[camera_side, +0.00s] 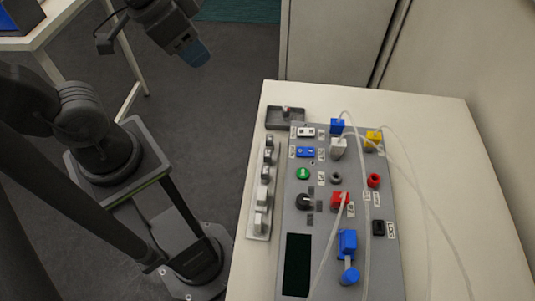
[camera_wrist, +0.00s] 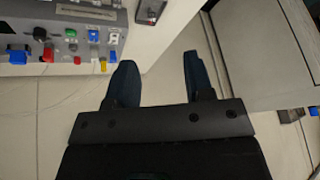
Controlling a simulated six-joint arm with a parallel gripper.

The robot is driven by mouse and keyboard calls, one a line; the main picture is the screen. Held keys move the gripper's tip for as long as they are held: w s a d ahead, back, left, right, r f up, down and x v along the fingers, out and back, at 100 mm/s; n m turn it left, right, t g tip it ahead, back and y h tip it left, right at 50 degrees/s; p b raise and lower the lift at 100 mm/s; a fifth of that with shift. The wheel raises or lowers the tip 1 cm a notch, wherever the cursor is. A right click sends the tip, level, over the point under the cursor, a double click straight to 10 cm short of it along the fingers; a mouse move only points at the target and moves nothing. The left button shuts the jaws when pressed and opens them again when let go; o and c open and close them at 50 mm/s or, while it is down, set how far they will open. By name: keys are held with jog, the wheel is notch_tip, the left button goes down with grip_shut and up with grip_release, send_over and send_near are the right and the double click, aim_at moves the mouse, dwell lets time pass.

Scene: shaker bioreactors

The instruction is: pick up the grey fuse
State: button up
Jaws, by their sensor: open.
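A small round grey cap (camera_side: 336,178), which looks like the grey fuse, sits on the grey control panel (camera_side: 300,225) in the side view, between the green button and a red cap. In the wrist view the panel (camera_wrist: 85,15) shows at the upper left, and a small grey cap (camera_wrist: 71,33) there may be the same one. My gripper (camera_side: 195,54) is up at the top of the side view, left of the table and well away from the panel. In the wrist view my gripper (camera_wrist: 158,61) is open with nothing between its dark blue fingers.
A red cap (camera_side: 374,180), a green button (camera_side: 303,173) and a black knob (camera_side: 303,202) surround the grey cap. Clear tubes (camera_side: 367,215) arch over the panel's right side. A small dark tray (camera_side: 285,118) stands behind it.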

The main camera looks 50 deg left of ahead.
jog(key=w+d+f+m+g, duration=0.35)
jog(key=d+m, duration=0.45)
jog(key=m, duration=0.7)
jog(key=m+y, duration=0.1)
jog(key=m, duration=0.9)
send_near(268, 153)
jog(key=shift+g, duration=0.25)
jog(key=f, duration=0.4)
jog(key=shift+w+f, duration=0.15)
jog(key=shift+w, duration=0.1)
jog(key=shift+w+a+f, duration=0.15)
jog(key=shift+f, duration=0.7)
jog(key=shift+w+a+f, duration=0.1)
jog(key=shift+a+f, duration=0.05)
jog(key=shift+f, duration=0.7)
jog(key=shift+w+a+f, duration=0.15)
jog(key=shift+f, duration=0.75)
jog(key=shift+c, duration=0.3)
grip_shut()
